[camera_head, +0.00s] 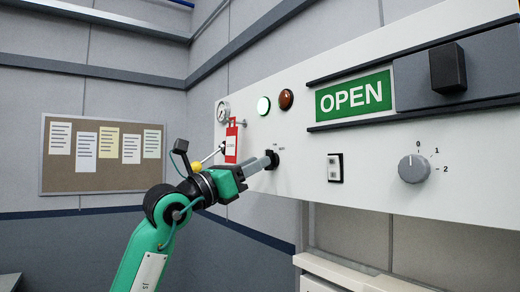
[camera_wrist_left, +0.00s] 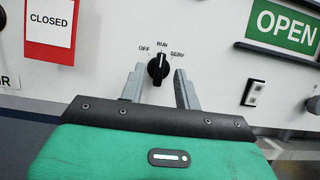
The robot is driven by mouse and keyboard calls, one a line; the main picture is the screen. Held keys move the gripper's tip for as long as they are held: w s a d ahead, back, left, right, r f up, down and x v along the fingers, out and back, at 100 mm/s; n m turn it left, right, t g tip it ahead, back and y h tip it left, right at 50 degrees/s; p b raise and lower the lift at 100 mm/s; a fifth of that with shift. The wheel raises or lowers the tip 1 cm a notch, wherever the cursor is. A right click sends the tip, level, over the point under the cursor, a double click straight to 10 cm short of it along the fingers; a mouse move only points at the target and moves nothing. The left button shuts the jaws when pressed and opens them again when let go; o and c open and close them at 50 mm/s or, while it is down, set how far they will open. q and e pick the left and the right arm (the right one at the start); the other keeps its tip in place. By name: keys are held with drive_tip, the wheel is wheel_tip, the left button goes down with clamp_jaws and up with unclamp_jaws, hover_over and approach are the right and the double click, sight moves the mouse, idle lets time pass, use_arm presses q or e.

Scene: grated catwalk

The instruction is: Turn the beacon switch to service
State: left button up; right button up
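The beacon switch is a black rotary knob (camera_wrist_left: 158,68) on the white panel, with OFF, RUN and SERV printed around it. Its white pointer line is turned up toward RUN. In the head view the knob (camera_head: 271,160) is partly covered by my gripper. My left gripper (camera_wrist_left: 160,85) is open, one finger on each side of the knob, with a gap visible on both sides in the left wrist view. In the head view my left gripper (camera_head: 262,164) reaches the panel from the left. My right gripper is not in view.
A red CLOSED tag (camera_wrist_left: 50,28) hangs left of the knob. A white rocker switch (camera_head: 335,168), a grey dial (camera_head: 414,168) and a green OPEN sign (camera_head: 353,96) with a black slider handle (camera_head: 447,68) are to the right.

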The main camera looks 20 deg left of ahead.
use_arm(q)
drive_tip(key=shift+p+x, duration=0.3)
drive_tip(key=shift+x, duration=0.85)
clamp_jaws()
